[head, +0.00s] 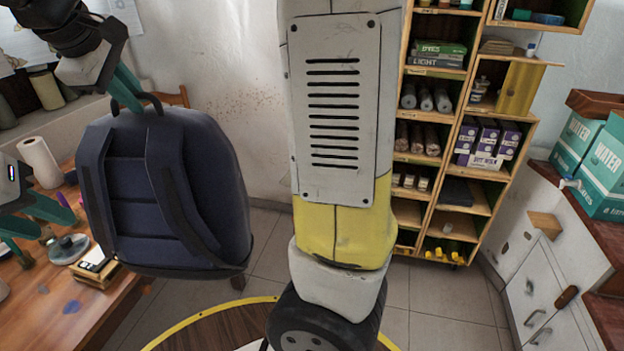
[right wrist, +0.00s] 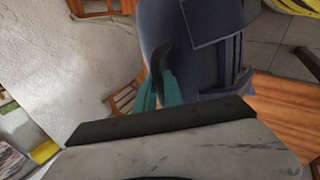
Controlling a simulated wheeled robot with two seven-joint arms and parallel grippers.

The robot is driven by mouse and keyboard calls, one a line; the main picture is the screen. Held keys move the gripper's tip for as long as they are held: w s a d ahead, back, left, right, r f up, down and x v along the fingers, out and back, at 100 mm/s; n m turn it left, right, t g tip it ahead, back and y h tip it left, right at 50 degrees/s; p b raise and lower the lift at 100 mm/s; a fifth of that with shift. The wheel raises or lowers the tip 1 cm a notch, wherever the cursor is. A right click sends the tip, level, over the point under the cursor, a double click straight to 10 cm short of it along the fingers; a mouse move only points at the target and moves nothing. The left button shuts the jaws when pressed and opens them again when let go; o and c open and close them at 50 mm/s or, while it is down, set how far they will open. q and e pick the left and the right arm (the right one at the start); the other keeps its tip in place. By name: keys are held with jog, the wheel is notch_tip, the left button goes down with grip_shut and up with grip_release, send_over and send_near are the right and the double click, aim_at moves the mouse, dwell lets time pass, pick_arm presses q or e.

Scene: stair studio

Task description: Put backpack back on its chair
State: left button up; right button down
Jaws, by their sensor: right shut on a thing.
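The dark blue backpack (head: 205,190) hangs upright, straps facing me, over the wooden table's edge in the head view. My right gripper (head: 130,100) is shut on its top loop; the right wrist view shows the teal fingers (right wrist: 162,92) at the dark loop and the backpack (right wrist: 210,70) beyond. A wooden chair's back (head: 178,98) shows partly behind the backpack; its seat is hidden. Orange wooden slats also show in the right wrist view (right wrist: 124,100). My left gripper (head: 38,222) is at the left edge above the table, fingers apart and empty.
The wooden table (head: 60,318) carries a paper towel roll (head: 40,162), a round disc-like item (head: 68,248) and a small box (head: 97,268). A shelf unit (head: 440,130) stands at the back. Tiled floor (head: 440,300) is clear before it. A white cabinet (head: 545,290) is at right.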

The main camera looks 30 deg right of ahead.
jog(key=w+d+f+m+g+h, duration=0.1)
jog(key=d+f+m+g, duration=0.1)
jog(key=f, duration=0.8)
jog(key=w+d+f+m+g+h, duration=0.1)
jog(key=d+f+m, duration=0.4)
jog(key=f, duration=0.5)
jog(key=w+d+f+m+g+h, duration=0.1)
jog(key=d+f+m+g, duration=0.1)
jog(key=d+f+m, duration=0.2)
jog(key=d+f, duration=0.3)
jog(key=f, duration=0.3)
jog(key=shift+w+d+g, duration=0.15)
jog(key=shift+w+g, duration=0.25)
jog(key=shift+d+f, duration=0.1)
